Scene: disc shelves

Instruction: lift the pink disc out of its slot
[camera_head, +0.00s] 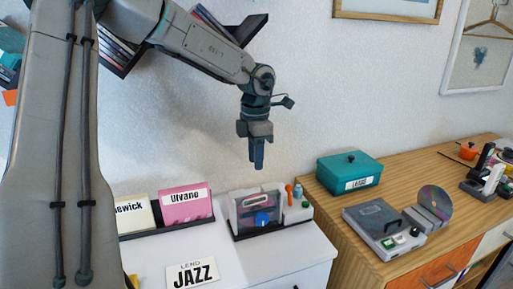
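My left gripper (257,163) hangs in the air with its fingers pointing down, above and apart from a dark holder with a clear front (262,227) on the white cabinet. The two fingers show close together from this angle, and I see nothing held between them; how far they are apart is unclear. A shiny disc (434,201) with a pinkish-violet sheen stands upright in a grey slotted holder on the wooden counter at the right. I cannot tell whether it is the pink disc. My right gripper is out of view.
A pink card marked "Ulvane" (187,204) and a cream card (134,215) stand in a dark rack at left. A "LEND JAZZ" sign (191,274) is in front. A teal box (349,171) and a grey player (382,229) sit on the wooden counter (424,165).

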